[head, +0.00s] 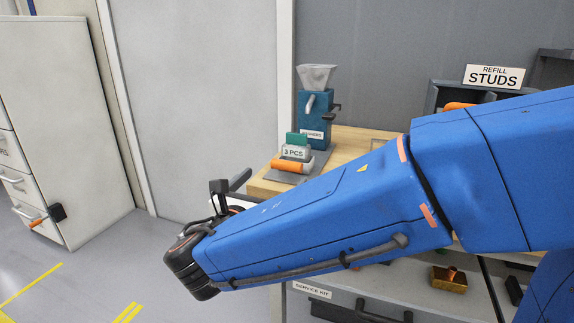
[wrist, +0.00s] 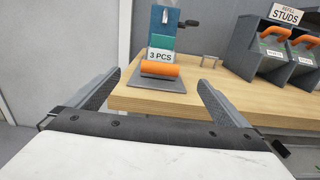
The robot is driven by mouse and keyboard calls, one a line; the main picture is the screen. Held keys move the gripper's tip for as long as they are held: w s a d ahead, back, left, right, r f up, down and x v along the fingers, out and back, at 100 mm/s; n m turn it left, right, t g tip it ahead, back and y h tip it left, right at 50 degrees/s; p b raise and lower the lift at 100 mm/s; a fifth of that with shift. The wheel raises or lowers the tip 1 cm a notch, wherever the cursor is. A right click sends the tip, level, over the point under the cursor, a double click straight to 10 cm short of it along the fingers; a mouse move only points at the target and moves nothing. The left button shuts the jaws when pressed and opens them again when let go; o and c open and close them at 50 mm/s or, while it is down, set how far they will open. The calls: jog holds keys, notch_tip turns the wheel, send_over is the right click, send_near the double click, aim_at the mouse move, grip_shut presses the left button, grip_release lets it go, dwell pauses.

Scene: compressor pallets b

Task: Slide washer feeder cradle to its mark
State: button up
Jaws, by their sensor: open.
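The blue washer feeder (head: 315,110) with its grey hopper stands at the back of the wooden bench. Its lower body also shows in the wrist view (wrist: 164,20). The cradle is in front of it, with an orange handle (head: 288,166), a "3 PCS" tag and a green block, on a grey plate. In the wrist view the orange handle (wrist: 160,70) lies crosswise ahead, between my fingers. My gripper (head: 232,182) is open and empty, short of the bench's left edge; both fingers show in the wrist view (wrist: 160,78). I cannot make out the mark.
The wooden bench (wrist: 215,99) has clear top right of the cradle, with a small metal bracket (wrist: 209,61) farther back. Grey studs bins (wrist: 262,50) with orange handles stand at right. A drawer cabinet (head: 60,110) is far left. My arm hides much of the bench.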

aim_at(285, 166)
jog(key=x, duration=1)
